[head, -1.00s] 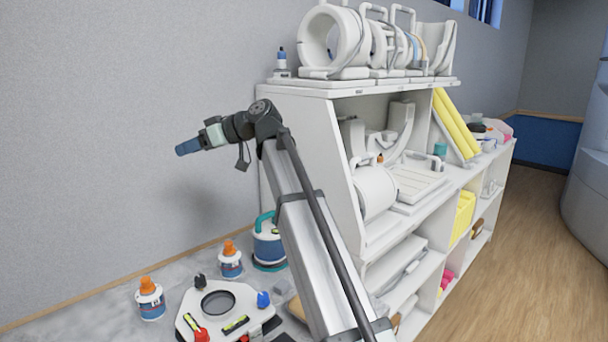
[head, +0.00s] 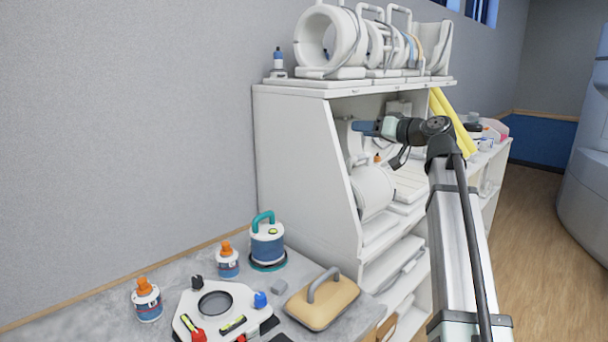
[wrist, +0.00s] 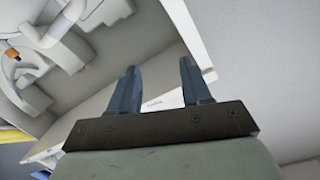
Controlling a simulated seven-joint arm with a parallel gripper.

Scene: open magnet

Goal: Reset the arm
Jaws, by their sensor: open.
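My gripper (head: 366,127) is in front of the open side of the white shelf unit (head: 300,165) in the head view, pointing left, with its blue fingers in line with the shelf's upper opening. In the wrist view the two blue fingers (wrist: 157,88) stand apart with nothing between them. A white panel and shelf edge show beyond them. I cannot tell how far the fingers are from the shelf. My arm rises from the lower right and hides part of the shelves.
White coils (head: 330,40) stand on top of the shelf. The grey counter at lower left holds a tan case (head: 322,303), a teal-handled container (head: 267,245), two orange-capped bottles (head: 147,300) and a white plate device (head: 245,298). Wooden floor (head: 545,250) is clear at right.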

